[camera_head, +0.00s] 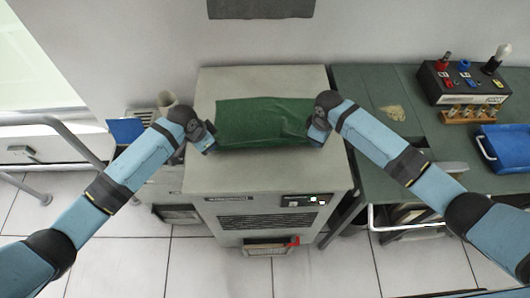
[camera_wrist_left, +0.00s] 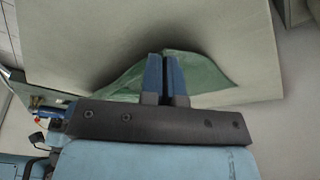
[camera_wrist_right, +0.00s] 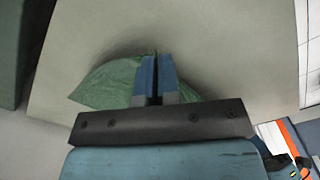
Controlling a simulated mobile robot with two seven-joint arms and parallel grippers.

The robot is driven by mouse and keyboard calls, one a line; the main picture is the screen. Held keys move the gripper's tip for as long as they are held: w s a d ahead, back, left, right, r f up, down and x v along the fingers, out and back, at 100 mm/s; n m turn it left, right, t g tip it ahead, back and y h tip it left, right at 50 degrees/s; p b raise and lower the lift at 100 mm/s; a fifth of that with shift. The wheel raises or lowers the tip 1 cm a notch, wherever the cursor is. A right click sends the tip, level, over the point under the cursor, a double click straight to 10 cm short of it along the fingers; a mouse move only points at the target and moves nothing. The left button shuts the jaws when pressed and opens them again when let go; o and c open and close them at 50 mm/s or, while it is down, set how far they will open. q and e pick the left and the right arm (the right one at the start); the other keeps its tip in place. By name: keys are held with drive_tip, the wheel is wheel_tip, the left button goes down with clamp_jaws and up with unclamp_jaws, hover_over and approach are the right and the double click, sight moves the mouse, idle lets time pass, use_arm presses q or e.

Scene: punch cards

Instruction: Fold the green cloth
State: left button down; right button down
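The green cloth (camera_head: 264,122) lies as a wide rectangle on the grey machine's top, with slight creases towards its right end. My left gripper (camera_head: 211,140) is at the cloth's left end, near the front corner. In the left wrist view its fingers (camera_wrist_left: 163,62) are nearly together, with the cloth (camera_wrist_left: 205,70) gathered at them. My right gripper (camera_head: 314,131) is at the cloth's right end. In the right wrist view its fingers (camera_wrist_right: 155,65) are nearly together with the cloth (camera_wrist_right: 108,84) bunched at the tips. Both look shut on the cloth; the fingers hide the pinched edges.
The grey machine (camera_head: 265,178) has bare top around the cloth. A green table (camera_head: 390,165) to the right holds a black control box (camera_head: 462,84), a wooden rack (camera_head: 470,114) and a blue tray (camera_head: 508,145). A metal rail (camera_head: 62,130) stands at the left.

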use_arm(q)
drive_tip(key=shift+r, duration=0.2)
use_arm(e)
drive_tip(key=shift+r, duration=0.2)
